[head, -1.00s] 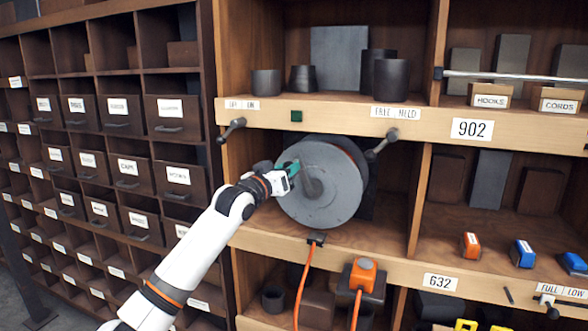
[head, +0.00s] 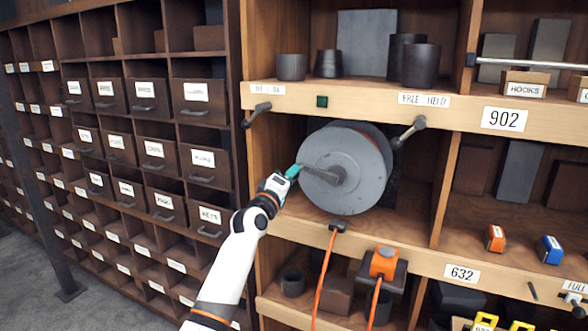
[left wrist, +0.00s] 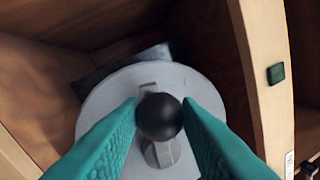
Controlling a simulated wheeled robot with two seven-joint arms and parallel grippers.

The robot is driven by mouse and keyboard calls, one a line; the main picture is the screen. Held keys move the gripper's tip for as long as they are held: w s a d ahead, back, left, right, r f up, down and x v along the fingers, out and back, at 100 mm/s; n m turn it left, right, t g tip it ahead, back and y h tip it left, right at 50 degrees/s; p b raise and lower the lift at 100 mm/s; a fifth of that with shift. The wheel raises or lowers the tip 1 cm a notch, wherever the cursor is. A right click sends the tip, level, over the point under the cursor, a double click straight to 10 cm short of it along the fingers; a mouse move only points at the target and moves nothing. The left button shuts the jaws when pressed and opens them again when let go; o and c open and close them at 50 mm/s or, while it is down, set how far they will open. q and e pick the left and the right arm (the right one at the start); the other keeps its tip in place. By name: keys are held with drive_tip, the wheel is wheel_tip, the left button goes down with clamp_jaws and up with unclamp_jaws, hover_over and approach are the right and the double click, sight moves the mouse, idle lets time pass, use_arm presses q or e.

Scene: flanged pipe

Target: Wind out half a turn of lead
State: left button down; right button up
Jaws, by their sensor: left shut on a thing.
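The grey reel (head: 362,190) stands in the open bay of the wooden shelf; its disc also shows in the left wrist view (left wrist: 105,97). A crank arm (head: 322,173) reaches from its hub towards the left. My left gripper (head: 294,171) is at the crank's outer end, left of the hub. In the left wrist view its teal fingers stand on both sides of a round black knob (left wrist: 160,117) and are shut on it. An orange lead (head: 326,275) hangs from a dark fitting (head: 338,227) at the bay's front edge below the reel. My right gripper is out of view.
A lever (head: 258,114) sits under an off/on label left of the bay. Another lever (head: 408,132) sits under the "FREE HELD" label at right. A green square (head: 321,101) is on the rail between them. An orange-topped block (head: 383,264) stands below the reel.

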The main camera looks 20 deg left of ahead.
use_arm(q)
wheel_tip(320, 180, down, 8)
drive_tip(key=d+n+y+p, duration=0.2)
drive_tip(key=n+y+p, duration=0.1)
drive_tip(key=n, duration=0.9)
drive_tip(key=shift+g, duration=0.3)
drive_tip(key=shift+d+f, duration=0.1)
drive_tip(key=shift+d, duration=0.05)
drive_tip(key=c, duration=1.1)
unclamp_jaws()
drive_tip(key=shift+o, duration=0.2)
drive_tip(key=shift+s, duration=0.1)
